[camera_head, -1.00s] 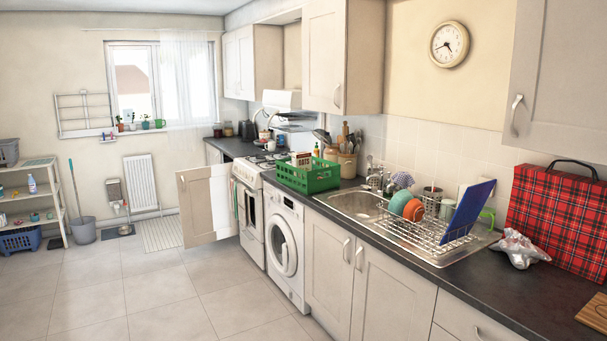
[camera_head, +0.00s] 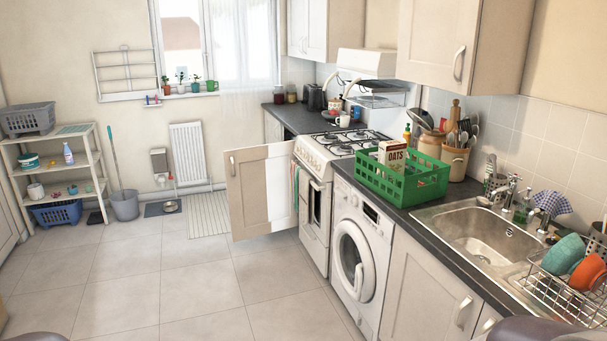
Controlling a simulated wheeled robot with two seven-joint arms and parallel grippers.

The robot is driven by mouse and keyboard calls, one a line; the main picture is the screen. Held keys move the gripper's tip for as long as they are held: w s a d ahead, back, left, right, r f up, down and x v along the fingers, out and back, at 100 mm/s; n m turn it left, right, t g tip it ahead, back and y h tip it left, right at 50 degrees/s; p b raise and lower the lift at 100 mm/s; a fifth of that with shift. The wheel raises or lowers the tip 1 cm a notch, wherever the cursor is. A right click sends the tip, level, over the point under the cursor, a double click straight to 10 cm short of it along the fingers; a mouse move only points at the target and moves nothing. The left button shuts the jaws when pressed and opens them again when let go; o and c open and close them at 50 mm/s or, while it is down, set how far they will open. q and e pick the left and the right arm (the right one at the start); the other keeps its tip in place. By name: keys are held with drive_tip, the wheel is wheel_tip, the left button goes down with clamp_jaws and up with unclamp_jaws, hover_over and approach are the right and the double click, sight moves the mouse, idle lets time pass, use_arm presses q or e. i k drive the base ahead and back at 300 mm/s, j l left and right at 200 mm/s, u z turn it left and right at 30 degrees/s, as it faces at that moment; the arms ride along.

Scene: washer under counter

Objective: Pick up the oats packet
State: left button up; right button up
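The oats packet (camera_head: 391,156) is a cream box with dark "OATS" lettering. It stands upright in the green plastic crate (camera_head: 402,188), and the crate's wall hides its lower part. The crate sits on the dark counter above the washing machine, between the stove and the sink. Neither of my grippers shows in the view. Only dark rounded shapes, perhaps parts of my own body, show at the bottom left and bottom right edges.
The washing machine (camera_head: 360,259) has its round door shut. A cupboard door (camera_head: 262,192) stands open beyond the stove (camera_head: 333,158). The sink (camera_head: 476,239) and dish rack (camera_head: 571,294) are right of the crate. Utensil pots (camera_head: 455,160) stand behind it. The tiled floor (camera_head: 200,285) is clear.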

sight(392, 154)
drive_tip(key=i+j, duration=0.1)
drive_tip(key=i, duration=2.2)
drive_tip(key=l+z, duration=0.05)
drive_tip(key=l, duration=0.05)
